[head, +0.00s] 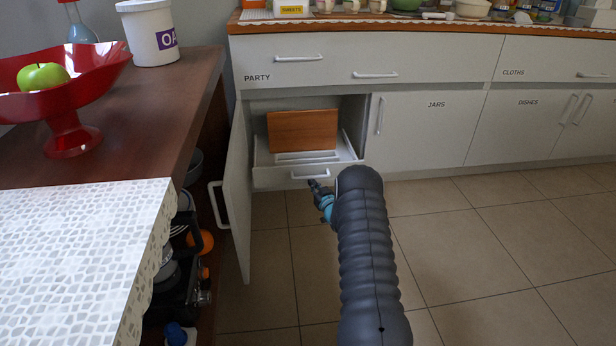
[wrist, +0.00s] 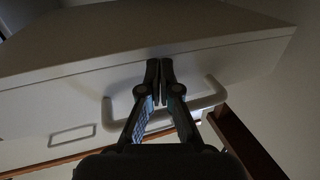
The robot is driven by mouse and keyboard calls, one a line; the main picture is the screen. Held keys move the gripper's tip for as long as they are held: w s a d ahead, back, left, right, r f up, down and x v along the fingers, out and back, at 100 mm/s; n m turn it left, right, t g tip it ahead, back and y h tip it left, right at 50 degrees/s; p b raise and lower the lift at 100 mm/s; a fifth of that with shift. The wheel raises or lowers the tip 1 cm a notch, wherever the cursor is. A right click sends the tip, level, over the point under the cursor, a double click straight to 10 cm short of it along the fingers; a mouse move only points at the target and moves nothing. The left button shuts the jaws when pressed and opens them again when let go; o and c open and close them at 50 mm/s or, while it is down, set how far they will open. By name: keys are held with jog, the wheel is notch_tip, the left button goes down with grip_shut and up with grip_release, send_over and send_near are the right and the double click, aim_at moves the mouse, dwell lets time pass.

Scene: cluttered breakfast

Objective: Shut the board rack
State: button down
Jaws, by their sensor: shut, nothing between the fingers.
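The board rack (head: 275,180) is a white pull-out in the open cupboard below the counter, pulled out past the cupboard front. A brown wooden board (head: 302,131) stands upright in it. Its front has a pale bar handle (head: 308,176). My gripper (head: 314,184) is low at the rack's front, close to the handle. In the wrist view, my gripper (wrist: 166,66) is shut and empty. Its fingertips overlap the pale front panel (wrist: 60,95), with the handle (wrist: 213,97) passing behind the fingers. I cannot tell whether the tips touch the panel.
The cupboard's door (head: 238,190) stands open at the left of the rack. A dark wooden counter (head: 150,100) with a red fruit bowl (head: 72,100) and a white tub (head: 148,32) is at the left. Tiled floor (head: 480,230) is clear at the right.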

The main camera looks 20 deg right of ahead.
jog(key=shift+w+d+b, duration=0.25)
jog(key=shift+w+b, duration=0.55)
jog(key=shift+w, duration=0.2)
dwell(0.3)
